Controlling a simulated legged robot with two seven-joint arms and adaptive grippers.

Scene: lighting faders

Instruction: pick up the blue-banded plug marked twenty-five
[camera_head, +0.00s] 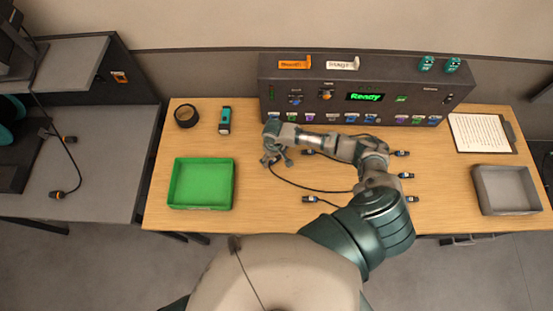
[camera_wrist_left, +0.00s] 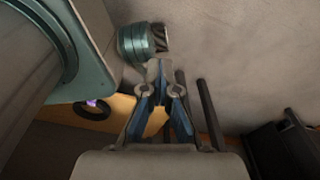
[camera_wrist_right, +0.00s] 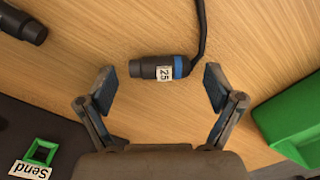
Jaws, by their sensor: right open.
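The plug marked 25 (camera_wrist_right: 157,68), black with a blue band and a white label, lies flat on the wooden table in the right wrist view. A dark cable runs up from its banded end. My right gripper (camera_wrist_right: 159,84) is open, with a finger to each side of the plug and neither visibly touching it. In the head view the right gripper (camera_head: 274,159) is low over the table, right of the green tray, and mostly hides this plug. My left gripper (camera_wrist_left: 158,66) appears only in its own wrist view, with its fingertips together and nothing between them.
Another dark plug (camera_wrist_right: 22,22) lies nearby. The green tray (camera_head: 176,206) is left of the right gripper; the black fader console (camera_head: 360,72) stands behind. Several cabled plugs lie under and beside my right arm. A grey tray (camera_head: 510,211) is at the right.

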